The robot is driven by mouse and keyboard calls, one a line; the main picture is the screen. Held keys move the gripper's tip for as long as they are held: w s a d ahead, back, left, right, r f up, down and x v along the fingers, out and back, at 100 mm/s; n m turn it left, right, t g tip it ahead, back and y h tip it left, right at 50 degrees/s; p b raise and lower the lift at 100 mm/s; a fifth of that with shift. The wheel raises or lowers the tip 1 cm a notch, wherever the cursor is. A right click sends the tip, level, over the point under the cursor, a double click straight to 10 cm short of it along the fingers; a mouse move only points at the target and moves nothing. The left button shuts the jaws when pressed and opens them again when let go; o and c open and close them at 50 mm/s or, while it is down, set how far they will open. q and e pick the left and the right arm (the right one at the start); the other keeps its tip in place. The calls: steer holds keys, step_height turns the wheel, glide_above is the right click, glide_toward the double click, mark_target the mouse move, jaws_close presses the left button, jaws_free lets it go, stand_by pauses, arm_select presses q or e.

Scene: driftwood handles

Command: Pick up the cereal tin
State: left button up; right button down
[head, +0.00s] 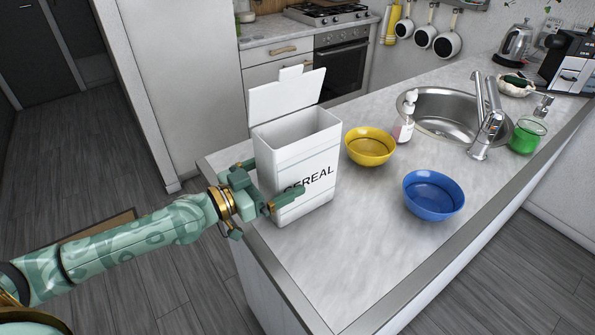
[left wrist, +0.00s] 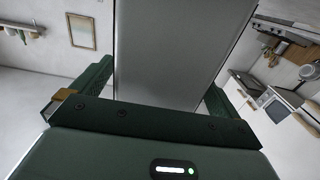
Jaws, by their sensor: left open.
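The cereal tin (head: 307,170) is a white upright box with a raised lid and the word CEREAL on its front. It stands at the near left end of the counter. My left gripper (head: 272,182) is open, with one finger across the tin's front and the other towards its back left side. In the left wrist view the tin (left wrist: 175,50) stands between the two green fingers of the gripper (left wrist: 160,85). A gap shows beside the right finger; contact on the left is unclear. My right gripper is not in view.
A yellow bowl (head: 370,146) stands just right of the tin, with a soap bottle (head: 404,118) behind it. A blue bowl (head: 433,195) stands further right. A sink (head: 440,108) and green glass (head: 527,135) lie beyond. The counter (head: 340,250) is clear in front.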

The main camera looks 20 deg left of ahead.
mark_target(285, 162)
arm_select(q)
steer(key=x, duration=0.2)
steer(key=shift+w+d, duration=0.2)
steer(key=shift+w, duration=0.1)
steer(key=c, duration=1.3)
steer(key=shift+r+p, duration=0.2)
steer(key=shift+p, duration=0.1)
steer(key=shift+s+d+r+p, duration=1.1)
steer(key=shift+d+r+p, duration=1)
steer(key=shift+p, duration=0.25)
steer(key=shift+s+d+r+p, duration=1.1)
steer(key=shift+d+r+p, duration=0.9)
steer(key=shift+r+p, duration=0.25)
steer(key=shift+s+d+r+p, duration=1.1)
steer(key=shift+d+r+p, duration=0.95)
steer(key=shift+p, duration=0.35)
